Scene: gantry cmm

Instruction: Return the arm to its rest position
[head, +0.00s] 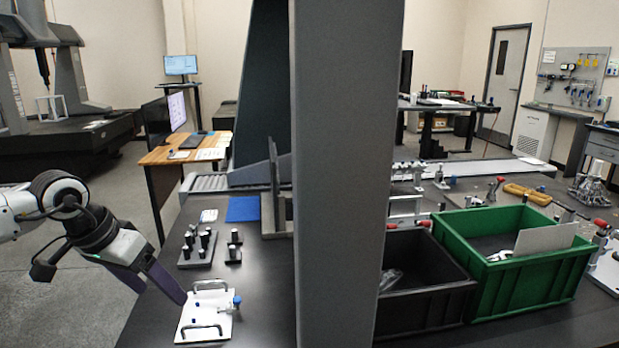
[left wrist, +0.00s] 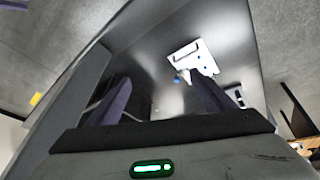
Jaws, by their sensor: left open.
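My left arm comes in from the left in the head view, bent downward at the wrist. My left gripper (head: 161,295) is open and empty at the left edge of the dark table (head: 262,290). My right gripper is not in view.
A big grey column (head: 345,170) hides the middle of the table. Black posts on blocks (head: 197,250) stand behind the plate. A black bin (head: 430,285) and a green bin (head: 525,290) stand right of the column. The floor left of the table looks clear.

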